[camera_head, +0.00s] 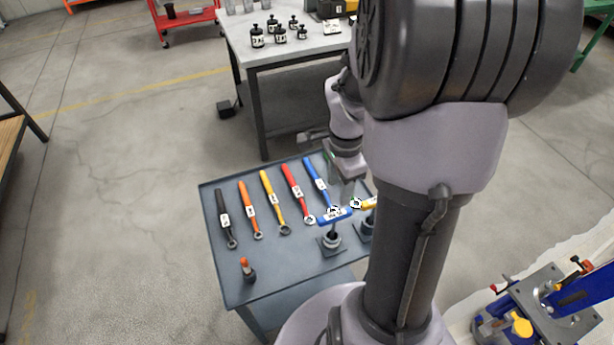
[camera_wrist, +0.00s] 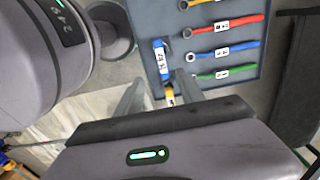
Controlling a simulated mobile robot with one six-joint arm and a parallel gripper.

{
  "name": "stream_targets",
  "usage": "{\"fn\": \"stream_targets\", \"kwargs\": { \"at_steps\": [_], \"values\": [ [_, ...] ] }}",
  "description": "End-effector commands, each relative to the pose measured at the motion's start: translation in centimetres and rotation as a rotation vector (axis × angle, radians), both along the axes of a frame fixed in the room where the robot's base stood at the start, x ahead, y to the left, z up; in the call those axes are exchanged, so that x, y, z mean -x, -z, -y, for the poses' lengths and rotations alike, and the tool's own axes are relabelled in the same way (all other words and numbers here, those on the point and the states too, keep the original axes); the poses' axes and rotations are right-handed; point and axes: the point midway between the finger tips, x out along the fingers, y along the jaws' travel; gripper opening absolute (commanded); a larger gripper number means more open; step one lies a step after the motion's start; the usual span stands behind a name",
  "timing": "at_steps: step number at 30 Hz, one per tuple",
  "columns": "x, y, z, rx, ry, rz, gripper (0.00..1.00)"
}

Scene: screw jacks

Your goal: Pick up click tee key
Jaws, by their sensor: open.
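Two T-handled keys stand upright in small base blocks at the right of the grey-blue tray table. One has a blue handle (camera_head: 335,215) with a white label. The other has a yellow handle (camera_head: 369,203), partly hidden by my arm. Both show in the wrist view, the blue handle (camera_wrist: 160,60) and the yellow handle (camera_wrist: 169,96). The labels are too small to read, so I cannot tell which is the click tee key. My gripper (camera_wrist: 160,92) is open and empty, with the yellow handle seen between its fingers. Contact cannot be told.
Several coloured wrenches (camera_head: 272,200) lie in a row on the tray table (camera_head: 285,283). A small orange-topped tool (camera_head: 246,268) stands near its front left. A workbench (camera_head: 290,47) with black weights is behind. A blue-framed fixture (camera_head: 550,305) is at the lower right.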

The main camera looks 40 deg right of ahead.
Motion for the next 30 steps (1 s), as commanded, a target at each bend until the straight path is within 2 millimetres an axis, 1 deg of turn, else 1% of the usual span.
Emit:
{"fn": "stream_targets", "kwargs": {
  "at_steps": [1, 2, 6, 9, 10, 12, 17, 20, 21, 24, 26, 30],
  "values": [
    [0.1, 1.4, -0.1, -0.003, 0.000, -0.004, 0.45],
    [0.1, 2.3, -0.1, -0.003, -0.001, -0.004, 0.45],
    [0.1, 6.9, -0.1, -0.004, -0.003, -0.004, 0.45],
    [0.1, 9.6, -0.2, -0.004, -0.003, -0.004, 0.45],
    [0.1, 10.2, -0.2, -0.004, -0.003, -0.003, 0.45],
    [0.0, 11.3, -0.1, -0.003, -0.004, -0.002, 0.45],
    [0.0, 12.5, -0.1, -0.002, -0.004, -0.001, 0.45],
    [-0.1, 14.2, 0.1, -0.002, -0.003, -0.001, 0.45],
    [-0.2, 15.1, 0.2, -0.002, -0.003, -0.001, 0.45],
    [-0.2, 17.0, 0.2, -0.002, -0.004, -0.001, 0.45],
    [-0.2, 17.3, 0.2, -0.002, -0.004, -0.001, 0.45],
    [-0.3, 17.0, 0.3, -0.001, -0.004, -0.001, 0.45]
  ]
}}
